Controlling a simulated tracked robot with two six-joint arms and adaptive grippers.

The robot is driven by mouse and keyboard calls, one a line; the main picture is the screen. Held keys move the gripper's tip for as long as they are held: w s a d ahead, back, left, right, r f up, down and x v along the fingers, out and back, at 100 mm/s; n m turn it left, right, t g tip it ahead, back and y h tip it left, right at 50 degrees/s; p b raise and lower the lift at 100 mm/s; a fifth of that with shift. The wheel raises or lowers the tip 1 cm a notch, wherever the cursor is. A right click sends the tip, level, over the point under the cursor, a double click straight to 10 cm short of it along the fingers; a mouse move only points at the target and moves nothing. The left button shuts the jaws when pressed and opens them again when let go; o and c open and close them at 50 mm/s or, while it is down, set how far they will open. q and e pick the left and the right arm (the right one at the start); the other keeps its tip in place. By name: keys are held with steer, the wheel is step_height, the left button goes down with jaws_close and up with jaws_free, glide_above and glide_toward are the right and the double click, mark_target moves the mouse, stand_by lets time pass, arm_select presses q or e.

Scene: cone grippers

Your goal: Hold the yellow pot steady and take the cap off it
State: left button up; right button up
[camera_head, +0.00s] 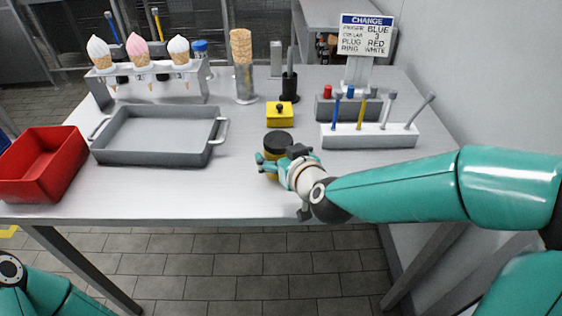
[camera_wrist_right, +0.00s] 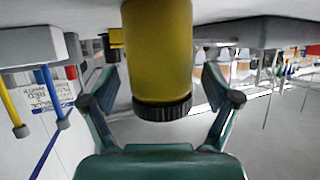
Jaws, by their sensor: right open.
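The yellow pot (camera_head: 270,173) stands upright on the grey table with its black cap (camera_head: 278,141) on top. My right gripper (camera_head: 262,162) is at the pot, reaching in from the right, and hides part of its side. In the right wrist view, which is upside down, the pot (camera_wrist_right: 160,50) and its ribbed black cap (camera_wrist_right: 162,109) lie between the spread fingers of my right gripper (camera_wrist_right: 162,98). A gap shows on each side of the pot, so the gripper is open. Of my left arm only a part shows at the lower left; its gripper is out of view.
Behind the pot are a yellow box with a black knob (camera_head: 280,114) and a black holder (camera_head: 288,98). A grey tray (camera_head: 155,158) and a red bin (camera_head: 38,165) are at left. A white rack (camera_head: 370,136) with coloured rods is at right, near a sign (camera_head: 366,36).

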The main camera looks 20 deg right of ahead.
steer(key=shift+w+a+f, duration=0.1)
steer(key=shift+w+f, duration=0.1)
steer(key=shift+w, duration=0.5)
steer(key=c, duration=1.4)
steer(key=shift+r, duration=0.1)
step_height(320, 180, up, 20)
steer(key=p, duration=1.2)
steer(key=shift+p, duration=0.3)
